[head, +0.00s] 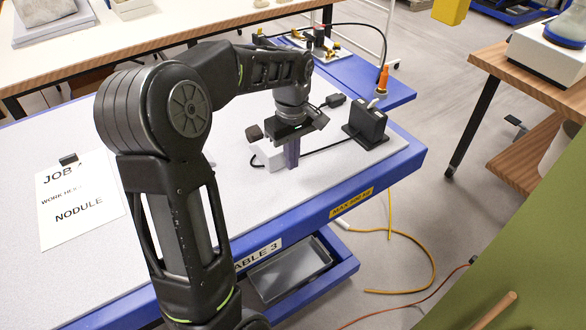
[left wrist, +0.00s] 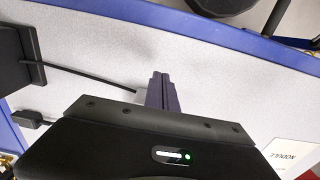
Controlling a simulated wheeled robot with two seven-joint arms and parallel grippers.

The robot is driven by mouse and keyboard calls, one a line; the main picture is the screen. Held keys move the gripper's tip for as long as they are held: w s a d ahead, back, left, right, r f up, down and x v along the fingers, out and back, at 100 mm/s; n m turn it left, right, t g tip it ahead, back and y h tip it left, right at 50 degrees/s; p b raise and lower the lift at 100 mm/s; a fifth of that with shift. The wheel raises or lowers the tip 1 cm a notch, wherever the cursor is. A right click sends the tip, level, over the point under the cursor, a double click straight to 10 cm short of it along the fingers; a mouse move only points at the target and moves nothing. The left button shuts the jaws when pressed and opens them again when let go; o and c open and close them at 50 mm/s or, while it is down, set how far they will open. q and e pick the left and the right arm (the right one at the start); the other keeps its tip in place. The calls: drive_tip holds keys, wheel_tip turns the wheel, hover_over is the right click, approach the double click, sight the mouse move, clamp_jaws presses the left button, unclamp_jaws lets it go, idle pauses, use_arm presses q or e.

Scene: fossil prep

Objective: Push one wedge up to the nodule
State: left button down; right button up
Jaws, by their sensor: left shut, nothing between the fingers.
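My left gripper (head: 291,163) points down over the table, its purple-grey fingers shut together with nothing seen between them. I cannot make out a nodule or a clear wedge in either view; my arm and gripper hide part of the table. My right gripper is not in view.
A black box (head: 367,124) stands on the table's right part, with a black cable (head: 325,148) running toward the white block. A job card (head: 80,200) reading NODULE lies at left. The table's blue edge (head: 375,182) is near the gripper. A grey tray (head: 290,271) sits below.

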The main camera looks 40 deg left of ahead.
use_arm(q)
wheel_tip(320, 180, up, 6)
drive_tip(key=shift+r+b, duration=0.2)
drive_tip(key=shift+b, duration=0.1)
drive_tip(key=shift+d, duration=0.15)
idle(0.3)
